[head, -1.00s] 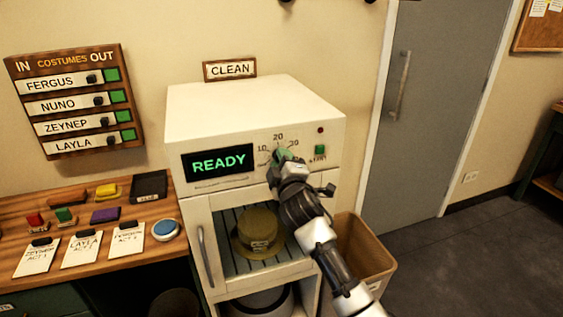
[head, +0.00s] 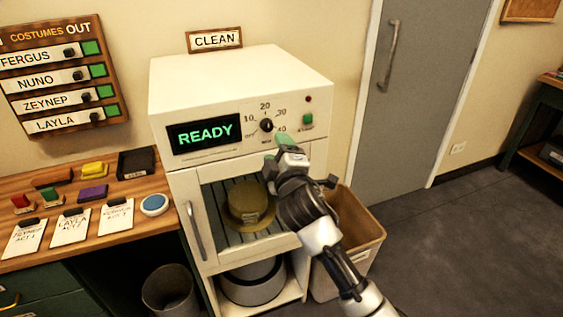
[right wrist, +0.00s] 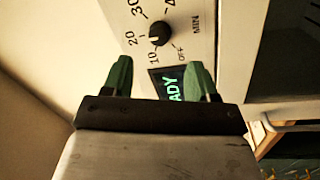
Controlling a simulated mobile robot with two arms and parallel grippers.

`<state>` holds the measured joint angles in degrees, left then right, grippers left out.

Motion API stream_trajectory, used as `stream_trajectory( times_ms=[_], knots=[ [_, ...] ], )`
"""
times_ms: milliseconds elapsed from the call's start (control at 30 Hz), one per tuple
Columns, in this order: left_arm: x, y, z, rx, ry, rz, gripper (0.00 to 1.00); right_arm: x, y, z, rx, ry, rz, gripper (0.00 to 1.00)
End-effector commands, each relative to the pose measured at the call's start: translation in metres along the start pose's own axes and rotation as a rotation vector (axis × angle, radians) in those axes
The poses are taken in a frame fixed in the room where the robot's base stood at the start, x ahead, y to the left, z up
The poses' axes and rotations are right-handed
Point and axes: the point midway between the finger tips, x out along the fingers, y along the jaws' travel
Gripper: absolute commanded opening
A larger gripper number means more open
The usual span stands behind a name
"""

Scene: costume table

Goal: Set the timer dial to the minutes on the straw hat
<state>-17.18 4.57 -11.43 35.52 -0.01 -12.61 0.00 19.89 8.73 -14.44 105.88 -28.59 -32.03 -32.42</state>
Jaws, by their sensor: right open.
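The timer dial (head: 266,125) is a black knob on the white cabinet's front panel, with 10, 20, 30 and 40 printed around it. In the right wrist view the dial (right wrist: 160,33) has a white mark pointing roughly toward 10 to 20; I cannot tell the exact setting. The straw hat (head: 247,200) sits on the rack behind the cabinet door's window. A small label on its front is too small to read. My right gripper (head: 276,151) is open and empty, just below the dial and apart from it. Its green fingertips (right wrist: 160,68) show below the knob. My left gripper is out of view.
The display (head: 205,133) reads READY, and a green button (head: 308,119) is right of the dial. The door handle (head: 197,230) is at the left. A bin (head: 352,235) stands beside the cabinet. A wooden table (head: 140,188) with clipboards is at left.

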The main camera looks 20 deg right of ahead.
Motion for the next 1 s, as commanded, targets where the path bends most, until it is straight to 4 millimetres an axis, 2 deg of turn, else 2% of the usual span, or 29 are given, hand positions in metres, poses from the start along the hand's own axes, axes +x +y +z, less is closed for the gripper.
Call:
stream_trajectory(
  times_ms=[100,267,767,867,967,1000],
  knots=[
    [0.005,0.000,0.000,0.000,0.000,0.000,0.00,-0.020,-0.002,0.001,-0.001,0.001,-0.001,0.59],
    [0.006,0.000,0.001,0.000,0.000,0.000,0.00,-0.033,-0.001,0.000,0.000,-0.001,-0.001,0.59],
    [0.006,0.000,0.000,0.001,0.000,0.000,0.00,-0.034,-0.002,0.001,0.001,-0.002,-0.005,0.59],
    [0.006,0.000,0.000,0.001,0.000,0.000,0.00,-0.033,-0.021,0.008,0.016,-0.014,-0.044,0.59],
    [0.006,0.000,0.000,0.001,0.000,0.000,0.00,-0.033,-0.066,0.026,0.053,-0.047,-0.135,0.59],
    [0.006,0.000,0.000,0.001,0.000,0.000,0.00,-0.035,-0.090,0.037,0.077,-0.066,-0.185,0.59]
  ],
)
